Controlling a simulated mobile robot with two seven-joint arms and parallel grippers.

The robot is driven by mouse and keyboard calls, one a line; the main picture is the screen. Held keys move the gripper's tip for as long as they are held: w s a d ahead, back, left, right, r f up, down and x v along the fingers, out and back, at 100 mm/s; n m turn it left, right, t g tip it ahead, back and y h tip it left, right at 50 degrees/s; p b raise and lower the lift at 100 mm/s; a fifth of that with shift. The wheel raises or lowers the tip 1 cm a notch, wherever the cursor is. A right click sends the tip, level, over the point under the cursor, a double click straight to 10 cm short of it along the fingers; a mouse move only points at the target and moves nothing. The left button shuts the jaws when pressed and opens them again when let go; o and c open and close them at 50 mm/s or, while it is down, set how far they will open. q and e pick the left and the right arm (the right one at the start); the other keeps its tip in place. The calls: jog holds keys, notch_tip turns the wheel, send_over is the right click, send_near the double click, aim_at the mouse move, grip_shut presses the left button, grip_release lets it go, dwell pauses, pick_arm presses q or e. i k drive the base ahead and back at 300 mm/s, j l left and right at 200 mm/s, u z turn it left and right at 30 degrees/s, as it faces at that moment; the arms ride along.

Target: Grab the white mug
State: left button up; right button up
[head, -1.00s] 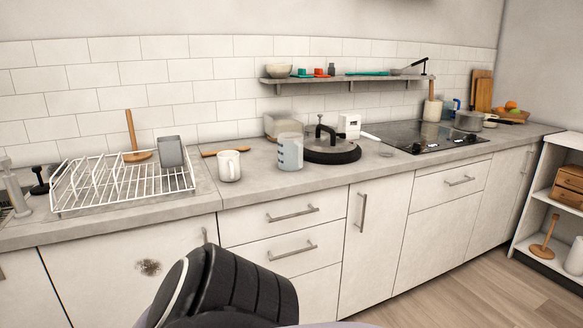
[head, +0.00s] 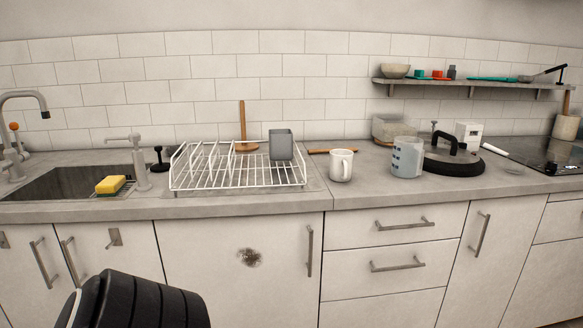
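The white mug (head: 341,166) stands upright on the grey counter, just right of the wire dish rack (head: 230,182). A white measuring jug with blue markings (head: 407,158) stands to its right, apart from it. A dark ribbed part of my own arm shows at the bottom left, well below and in front of the counter. No gripper fingers are visible. Neither gripper is in view, and nothing touches the mug.
A grey square cup (head: 281,144) sits on the rack's right end. A wooden utensil (head: 331,150) lies behind the mug. A black-lidded pan (head: 453,163) is further right. The sink with a yellow sponge (head: 110,184) is at left. The counter in front of the mug is clear.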

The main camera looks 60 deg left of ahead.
aim_at(341, 159)
jog(key=i+l+u, duration=0.1)
jog(key=u, duration=0.85)
